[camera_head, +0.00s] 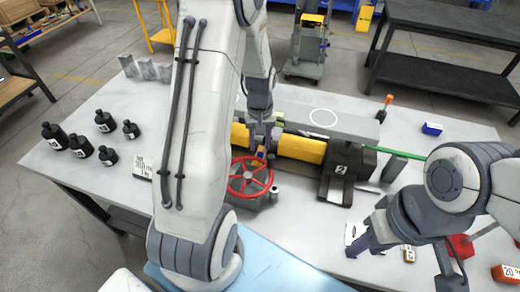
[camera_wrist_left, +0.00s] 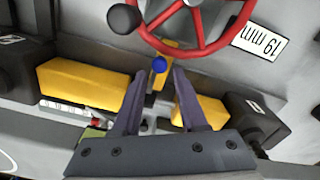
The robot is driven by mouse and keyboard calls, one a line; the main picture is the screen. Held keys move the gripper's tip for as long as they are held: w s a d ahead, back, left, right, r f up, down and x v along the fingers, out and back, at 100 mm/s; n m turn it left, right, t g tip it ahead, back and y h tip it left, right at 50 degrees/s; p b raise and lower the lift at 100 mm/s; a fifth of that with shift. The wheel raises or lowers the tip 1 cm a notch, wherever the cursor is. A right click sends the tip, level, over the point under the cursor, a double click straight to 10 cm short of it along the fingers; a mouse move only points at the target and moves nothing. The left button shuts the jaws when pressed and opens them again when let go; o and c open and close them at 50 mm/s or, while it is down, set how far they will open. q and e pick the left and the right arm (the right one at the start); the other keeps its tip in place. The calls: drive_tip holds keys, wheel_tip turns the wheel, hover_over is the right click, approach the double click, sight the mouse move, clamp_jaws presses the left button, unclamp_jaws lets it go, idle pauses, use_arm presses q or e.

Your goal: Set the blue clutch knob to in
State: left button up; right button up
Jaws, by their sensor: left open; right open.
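The blue clutch knob (camera_wrist_left: 159,64) shows in the left wrist view as a small round blue tip on a yellow part, just under the red handwheel (camera_wrist_left: 190,28). In the head view the handwheel (camera_head: 250,177) stands in front of the yellow bar (camera_head: 302,147). My left gripper (camera_wrist_left: 157,78) is open, with its fingers on either side of the knob and a gap at each side; whether they reach its depth I cannot tell. In the head view the left gripper (camera_head: 262,147) is just above the wheel and partly hides the knob. My right gripper (camera_head: 403,262) is open at the table's right.
Several black weights (camera_head: 80,146) and a small sign (camera_head: 143,167) are at the left. A black block (camera_head: 340,172) marked 2 is right of the wheel. A "19 mm" label (camera_wrist_left: 259,40) lies beside the wheel.

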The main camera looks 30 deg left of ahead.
sight(260, 154)
use_arm(q)
drive_tip(key=shift+f, duration=1.95)
clamp_jaws()
